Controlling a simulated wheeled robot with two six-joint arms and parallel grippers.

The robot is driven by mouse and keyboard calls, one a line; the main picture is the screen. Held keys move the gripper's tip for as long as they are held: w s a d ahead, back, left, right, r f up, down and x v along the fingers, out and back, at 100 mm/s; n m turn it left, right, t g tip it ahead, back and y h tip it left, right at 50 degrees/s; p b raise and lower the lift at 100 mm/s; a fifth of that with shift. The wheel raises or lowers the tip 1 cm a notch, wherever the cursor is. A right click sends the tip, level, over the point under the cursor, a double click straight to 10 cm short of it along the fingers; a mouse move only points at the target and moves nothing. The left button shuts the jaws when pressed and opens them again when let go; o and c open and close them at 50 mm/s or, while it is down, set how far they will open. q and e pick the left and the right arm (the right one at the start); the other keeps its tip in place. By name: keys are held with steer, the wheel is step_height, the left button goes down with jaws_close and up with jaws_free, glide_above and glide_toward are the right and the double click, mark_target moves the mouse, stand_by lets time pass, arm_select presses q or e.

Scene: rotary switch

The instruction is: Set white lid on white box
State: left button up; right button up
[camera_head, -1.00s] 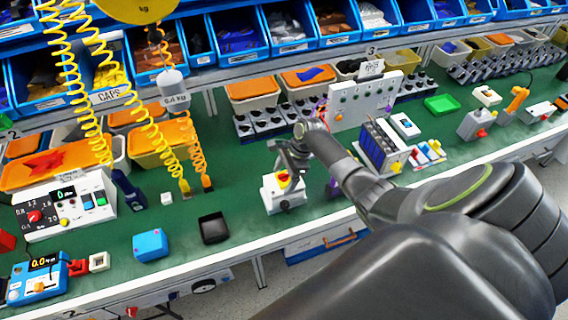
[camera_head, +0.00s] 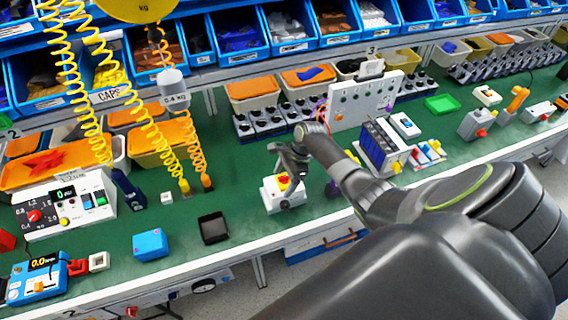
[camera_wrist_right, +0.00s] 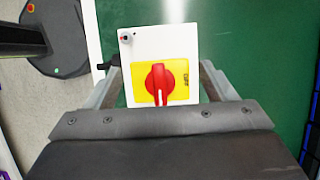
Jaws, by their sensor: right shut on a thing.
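The white lid (camera_wrist_right: 188,48) carries a yellow plate and a red rotary knob. In the right wrist view it sits between the two fingers of my right gripper (camera_wrist_right: 160,88), which is shut on its sides. In the head view my right gripper (camera_head: 289,170) points down at the lid with its red and yellow switch. The white box (camera_head: 286,201) shows at the same spot near the bench's front edge, under the lid. I cannot tell whether the lid touches the box or hovers just above it. My left gripper is not in view.
The green bench top (camera_head: 240,177) is clear around the box. A black tray (camera_head: 213,228) and a blue box (camera_head: 150,244) stand to its left. A blue-and-white module (camera_head: 382,147) stands to its right, near my arm. Coiled yellow cables hang at the left.

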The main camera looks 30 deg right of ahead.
steer(key=o, duration=1.1)
steer(key=shift+c, duration=0.2)
steer(key=b+v, duration=0.2)
steer(key=v, duration=1.5)
steer(key=shift+d, duration=0.2)
steer(key=shift+s+r, duration=0.1)
